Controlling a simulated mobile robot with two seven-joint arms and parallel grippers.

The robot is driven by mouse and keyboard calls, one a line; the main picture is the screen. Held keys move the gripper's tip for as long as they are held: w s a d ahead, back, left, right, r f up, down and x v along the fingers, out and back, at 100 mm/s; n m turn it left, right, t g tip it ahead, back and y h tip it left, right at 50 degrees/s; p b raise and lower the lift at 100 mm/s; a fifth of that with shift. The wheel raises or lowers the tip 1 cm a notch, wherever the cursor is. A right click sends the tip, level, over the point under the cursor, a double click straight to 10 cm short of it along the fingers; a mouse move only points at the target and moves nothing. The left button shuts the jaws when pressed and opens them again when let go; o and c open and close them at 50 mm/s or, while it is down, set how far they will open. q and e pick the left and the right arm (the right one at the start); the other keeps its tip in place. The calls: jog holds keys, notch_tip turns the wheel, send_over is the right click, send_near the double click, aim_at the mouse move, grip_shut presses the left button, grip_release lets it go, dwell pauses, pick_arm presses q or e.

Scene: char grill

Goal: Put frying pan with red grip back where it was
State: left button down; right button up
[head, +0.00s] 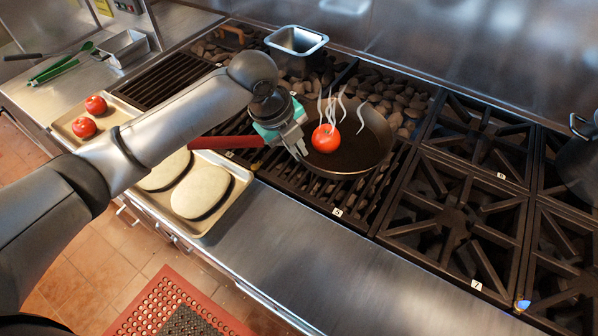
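The frying pan (362,155) is dark and round, with a red grip (226,142) pointing left. It sits on the charcoal grill grate, and a red tomato (326,138) lies inside it with pale steam wisps above. My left gripper (300,146) has teal parts and is over the pan's left rim, where the grip meets the pan. The gripper hides that joint and part of the handle. I cannot tell whether its fingers are closed on the handle or only beside it. My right gripper is out of view.
A tray with flat pale bread (200,192) lies under the grip's left end. Another tray holds two tomatoes (84,127). A metal container (296,45) stands behind the grill, and a pot (578,165) is at far right. The burners (455,215) right of the pan are empty.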

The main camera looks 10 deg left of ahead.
pick_arm(q)
jog(key=shift+w+d+f+b, duration=0.1)
jog(key=shift+f+b, duration=0.3)
jog(key=shift+f, duration=3.25)
jog(key=shift+f, duration=0.2)
jog(key=c, duration=1.4)
grip_release()
jog(key=shift+f, duration=0.1)
jog(key=o, duration=0.3)
jog(key=shift+o, duration=0.2)
jog(key=p+v, duration=0.1)
jog(key=v, duration=1.1)
jog(key=shift+p, duration=0.4)
jog(key=shift+s, duration=0.25)
